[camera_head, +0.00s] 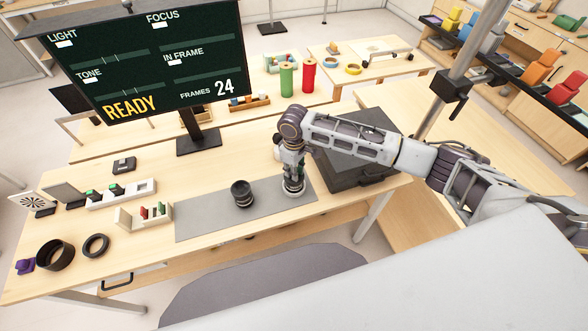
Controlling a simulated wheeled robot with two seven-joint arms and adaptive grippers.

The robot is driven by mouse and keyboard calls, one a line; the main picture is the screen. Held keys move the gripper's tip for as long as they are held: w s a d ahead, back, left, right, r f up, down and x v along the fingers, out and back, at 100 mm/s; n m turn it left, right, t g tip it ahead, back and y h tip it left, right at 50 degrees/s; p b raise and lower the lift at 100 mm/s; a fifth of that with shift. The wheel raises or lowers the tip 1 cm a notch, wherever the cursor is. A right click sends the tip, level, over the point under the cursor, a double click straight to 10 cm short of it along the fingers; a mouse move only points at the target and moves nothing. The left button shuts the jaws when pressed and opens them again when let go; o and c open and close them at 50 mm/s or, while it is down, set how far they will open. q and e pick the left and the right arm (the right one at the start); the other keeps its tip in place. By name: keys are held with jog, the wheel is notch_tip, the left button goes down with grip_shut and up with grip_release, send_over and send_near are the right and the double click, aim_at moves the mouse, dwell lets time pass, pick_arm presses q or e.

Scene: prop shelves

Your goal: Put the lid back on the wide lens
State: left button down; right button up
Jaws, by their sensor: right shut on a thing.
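My right gripper (293,174) points down over the right part of the grey mat (208,222). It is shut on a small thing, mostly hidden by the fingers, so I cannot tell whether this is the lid. Right under the fingers is a dark, lens-like object with a pale ring (293,189); I cannot tell whether it touches the held thing. A short black lens (243,195) stands upright on the mat to the left, apart from the gripper. Which one is the wide lens is not clear. My left gripper is not in view.
A dark case (362,178) stands right of the mat, below my right arm. A screen (150,55) reading READY stands behind. Black rings (96,245) and a small rack (143,215) are at left. The mat's left part is bare.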

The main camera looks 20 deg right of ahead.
dwell(0.5)
dwell(0.3)
jog(key=o, duration=0.8)
jog(key=o, duration=0.5)
jog(key=shift+r+p, duration=0.15)
jog(key=shift+p, duration=0.2)
jog(key=shift+r+p, duration=0.95)
jog(key=shift+r, duration=2.4)
